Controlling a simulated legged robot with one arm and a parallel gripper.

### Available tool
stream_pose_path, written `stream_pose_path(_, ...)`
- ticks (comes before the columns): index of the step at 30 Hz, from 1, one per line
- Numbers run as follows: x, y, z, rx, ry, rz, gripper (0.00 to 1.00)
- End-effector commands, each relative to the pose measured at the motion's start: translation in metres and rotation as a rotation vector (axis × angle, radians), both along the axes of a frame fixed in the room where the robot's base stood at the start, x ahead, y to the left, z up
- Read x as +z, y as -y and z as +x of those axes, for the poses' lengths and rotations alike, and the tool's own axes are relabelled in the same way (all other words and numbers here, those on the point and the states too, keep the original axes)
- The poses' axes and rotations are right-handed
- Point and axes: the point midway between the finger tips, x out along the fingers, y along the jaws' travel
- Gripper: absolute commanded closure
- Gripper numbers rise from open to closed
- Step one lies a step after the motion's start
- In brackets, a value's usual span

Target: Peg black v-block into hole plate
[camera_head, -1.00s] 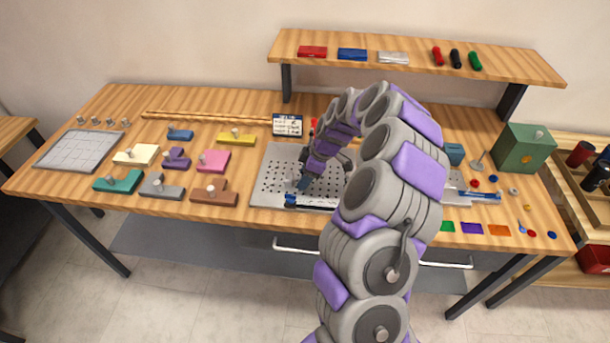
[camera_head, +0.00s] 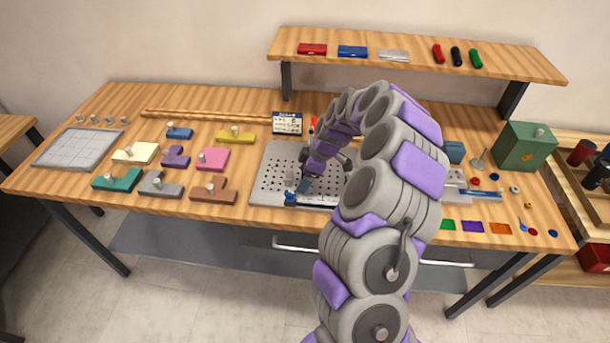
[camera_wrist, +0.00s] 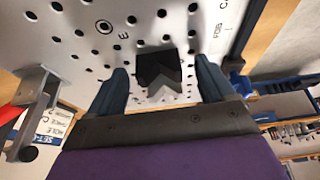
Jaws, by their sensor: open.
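The black v-block (camera_wrist: 158,67) shows in the wrist view on the hole plate (camera_wrist: 130,15), with its V-shaped notch facing my gripper. My gripper (camera_wrist: 163,78) is open, with one blue finger on each side of the v-block and a gap to it on both sides. Whether the block's pegs sit in holes is hidden. In the head view, the hole plate (camera_head: 268,178) lies at the middle of the table and my gripper (camera_head: 305,186) is low over it. The v-block cannot be made out there.
A blue-and-white bar (camera_head: 310,200) lies along the plate's front edge. A white label card (camera_head: 287,123) stands behind the plate. Several colored knobbed blocks, such as a pink one (camera_head: 213,159), stand to the left. A green box (camera_head: 525,147) is at the right.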

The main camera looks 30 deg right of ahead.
Motion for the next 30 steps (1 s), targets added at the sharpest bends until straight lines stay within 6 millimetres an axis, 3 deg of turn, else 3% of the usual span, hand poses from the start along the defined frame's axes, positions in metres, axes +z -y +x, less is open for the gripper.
stream_pose_path(7, 0.001, 0.001, 0.000, 0.000, 0.000, 0.000, 0.18)
stream_pose_path(11, 0.012, 0.004, -0.002, -0.002, 0.002, 0.000, 0.18)
stream_pose_path(30, 0.135, 0.047, -0.029, -0.002, 0.004, -0.001, 0.18)
